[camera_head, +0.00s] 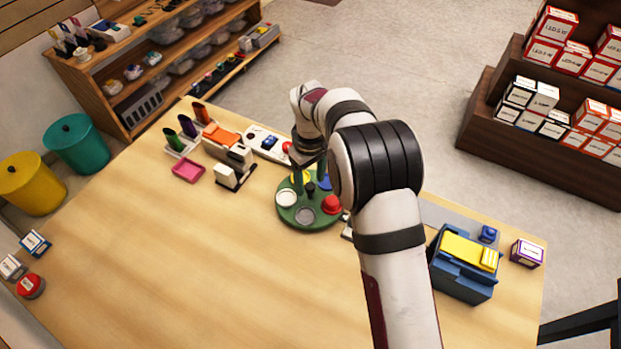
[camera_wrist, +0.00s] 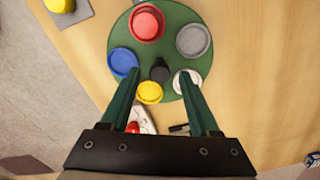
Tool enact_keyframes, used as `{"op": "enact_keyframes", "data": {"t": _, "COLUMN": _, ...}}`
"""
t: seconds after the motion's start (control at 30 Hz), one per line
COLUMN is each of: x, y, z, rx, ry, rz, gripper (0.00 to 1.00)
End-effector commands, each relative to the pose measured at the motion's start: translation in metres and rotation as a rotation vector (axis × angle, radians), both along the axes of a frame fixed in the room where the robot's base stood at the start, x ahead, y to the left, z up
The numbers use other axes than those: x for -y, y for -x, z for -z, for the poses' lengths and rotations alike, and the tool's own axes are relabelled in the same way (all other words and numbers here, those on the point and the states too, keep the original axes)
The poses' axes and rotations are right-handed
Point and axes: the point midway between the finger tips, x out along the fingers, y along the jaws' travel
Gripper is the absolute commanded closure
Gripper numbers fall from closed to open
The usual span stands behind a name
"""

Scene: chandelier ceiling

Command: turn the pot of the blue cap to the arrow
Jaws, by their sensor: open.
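A round green turntable (camera_head: 309,203) lies on the table, with a black knob (camera_wrist: 159,71) at its middle. Around it sit a blue cap (camera_wrist: 123,61), a red cap (camera_wrist: 147,24), a grey pot (camera_wrist: 193,40), a white pot (camera_wrist: 186,80) and a yellow cap (camera_wrist: 150,92). In the head view the blue cap (camera_head: 325,182) is partly hidden by my arm. My gripper (camera_wrist: 159,74) is open above the turntable, its green fingers on either side of the knob. In the wrist view the left fingertip overlaps the blue cap. I cannot make out an arrow.
A blue and yellow box (camera_head: 465,265) stands at the table's right. A pink tray (camera_head: 188,171), a black and white stand (camera_head: 235,175) and a white panel with a red button (camera_wrist: 133,127) are near the back edge.

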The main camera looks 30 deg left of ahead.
Motion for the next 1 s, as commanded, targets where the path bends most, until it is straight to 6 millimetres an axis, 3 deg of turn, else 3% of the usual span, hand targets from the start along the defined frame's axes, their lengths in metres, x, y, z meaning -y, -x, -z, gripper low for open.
{"op": "enact_keyframes", "data": {"t": 0.33, "x": 0.0001, "y": 0.0000, "z": 0.0064, "rx": 0.000, "ry": 0.000, "rz": 0.001, "gripper": 0.38}}
{"op": "enact_keyframes", "data": {"t": 0.67, "x": 0.0001, "y": 0.0000, "z": 0.0060, "rx": 0.000, "ry": 0.000, "rz": 0.001, "gripper": 0.97}}
{"op": "enact_keyframes", "data": {"t": 1.0, "x": 0.0000, "y": 0.0000, "z": 0.0058, "rx": 0.000, "ry": 0.000, "rz": 0.001, "gripper": 1.00}}
